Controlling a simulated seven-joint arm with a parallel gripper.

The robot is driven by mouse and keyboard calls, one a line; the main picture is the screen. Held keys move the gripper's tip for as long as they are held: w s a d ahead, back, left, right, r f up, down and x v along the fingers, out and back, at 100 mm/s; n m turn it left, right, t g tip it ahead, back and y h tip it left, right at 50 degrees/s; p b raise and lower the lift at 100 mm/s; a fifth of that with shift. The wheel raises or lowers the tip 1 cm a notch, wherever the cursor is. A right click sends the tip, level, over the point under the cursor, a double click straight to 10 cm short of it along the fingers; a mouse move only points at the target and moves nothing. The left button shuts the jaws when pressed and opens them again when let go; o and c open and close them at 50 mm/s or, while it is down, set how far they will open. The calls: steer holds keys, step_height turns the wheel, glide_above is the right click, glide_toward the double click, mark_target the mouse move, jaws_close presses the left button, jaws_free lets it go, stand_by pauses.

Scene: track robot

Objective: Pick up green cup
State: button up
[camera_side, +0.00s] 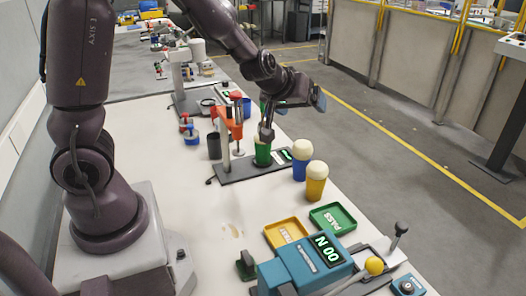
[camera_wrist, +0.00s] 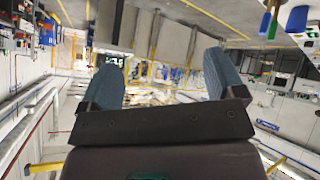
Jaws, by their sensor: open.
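The green cup (camera_side: 262,153) stands on the dark base plate of a small orange test stand, in the middle of the bench in the side view. The cup is not clearly identifiable there.
A blue cup (camera_side: 301,160) and a yellow cup (camera_side: 316,181), both with cream round tops, stand right of the green one. The orange stand (camera_side: 227,122) is close on the left. Yellow (camera_side: 286,232) and green (camera_side: 333,218) trays and a teal display device (camera_side: 303,269) lie in front.

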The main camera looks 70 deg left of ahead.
steer(key=a+f+n+g+y, duration=0.1)
steer(key=a+f+n+y, duration=0.25)
steer(key=a+f, duration=0.3)
steer(key=g+y, duration=0.3)
steer(key=y, duration=0.3)
glide_above(263, 149)
step_height(263, 149, down, 8)
steer(key=f, duration=0.1)
steer(key=f+n, duration=0.1)
steer(key=shift+s+d+f, duration=0.15)
steer(key=shift+d+f, duration=0.25)
steer(key=shift+f+x, duration=0.25)
steer(key=shift+x, duration=0.85)
steer(key=shift+a+f, duration=0.2)
steer(key=shift+a, duration=0.15)
steer(key=c, duration=1.1)
steer(key=shift+r, duration=0.1)
